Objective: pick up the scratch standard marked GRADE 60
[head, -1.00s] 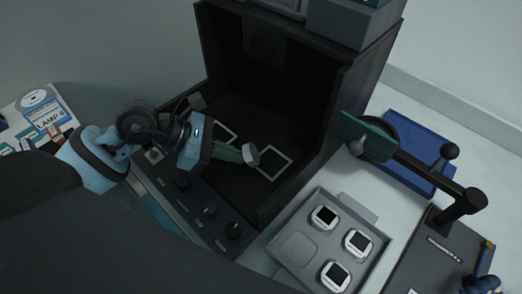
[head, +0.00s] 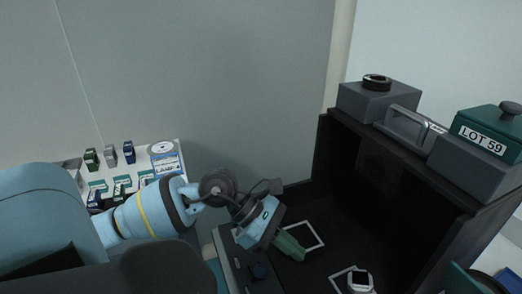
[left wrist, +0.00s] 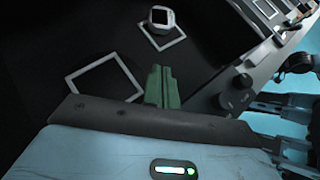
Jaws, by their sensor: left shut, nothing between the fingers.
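A small white-rimmed piece with a dark face, like a scratch standard (head: 360,281), lies in the dark booth at one edge of a white square outline (head: 335,284). It also shows at the top of the left wrist view (left wrist: 161,17). No GRADE 60 marking can be read on it. My left gripper (head: 291,247), with green fingers, is shut and empty above the booth floor, apart from the piece and near a second, empty white outline (head: 322,236). The fingers (left wrist: 163,88) show in the left wrist view too. My right gripper is not in view.
The booth's dark wall (head: 410,165) rises to the right, with a grey box (head: 365,103), a metal handle (head: 408,124) and a green LOT 59 box (head: 488,138) on top. A control panel with knobs (head: 258,271) lies along its front. A board of small items (head: 118,165) stands left.

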